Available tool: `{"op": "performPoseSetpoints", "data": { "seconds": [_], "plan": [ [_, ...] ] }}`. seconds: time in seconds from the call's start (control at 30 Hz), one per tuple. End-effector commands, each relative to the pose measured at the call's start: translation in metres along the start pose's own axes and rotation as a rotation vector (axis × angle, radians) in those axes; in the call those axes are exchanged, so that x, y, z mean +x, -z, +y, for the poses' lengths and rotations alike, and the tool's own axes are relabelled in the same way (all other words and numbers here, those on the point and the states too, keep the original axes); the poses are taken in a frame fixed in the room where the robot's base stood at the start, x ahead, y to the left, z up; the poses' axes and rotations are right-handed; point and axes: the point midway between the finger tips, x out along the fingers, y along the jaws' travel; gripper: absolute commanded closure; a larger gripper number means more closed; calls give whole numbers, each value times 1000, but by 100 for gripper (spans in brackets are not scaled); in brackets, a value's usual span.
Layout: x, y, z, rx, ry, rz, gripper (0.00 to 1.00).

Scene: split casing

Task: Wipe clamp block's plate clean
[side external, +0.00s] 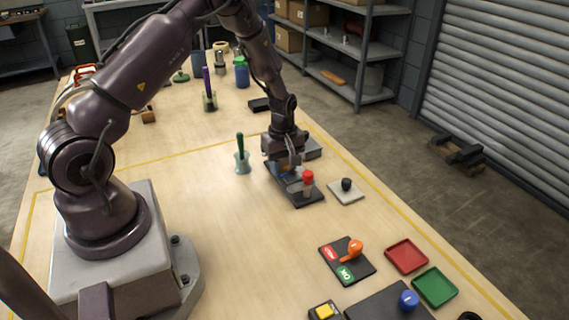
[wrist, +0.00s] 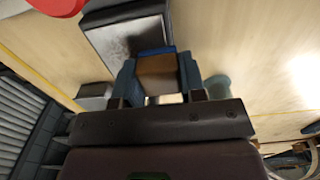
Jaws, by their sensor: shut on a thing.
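The clamp block (side external: 306,199) is a dark base with a red knob (side external: 308,176), which also shows cut off in the wrist view (wrist: 58,4). In the wrist view its plate (wrist: 118,40) is pale grey metal with darker smudging, inside a dark border. My gripper (side external: 287,165) is over the far part of the clamp block. In the wrist view its blue fingers are shut on a brown block with a blue edge (wrist: 158,74). The block is at the plate's edge and hides part of it; I cannot tell whether they touch.
A pale green holder with a dark green handle (side external: 242,160) stands left of the clamp block. A pale slab with a black knob (side external: 346,190) lies close on the right. Red (side external: 406,256) and green (side external: 435,287) trays are nearer the front. Table left of the holder is clear.

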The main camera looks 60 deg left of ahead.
Motion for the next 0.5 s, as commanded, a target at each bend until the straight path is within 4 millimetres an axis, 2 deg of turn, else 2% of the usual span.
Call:
{"op": "performPoseSetpoints", "data": {
  "seconds": [0.5],
  "plan": [
    [1,-1,48,1,0,-1,84]
  ]
}}
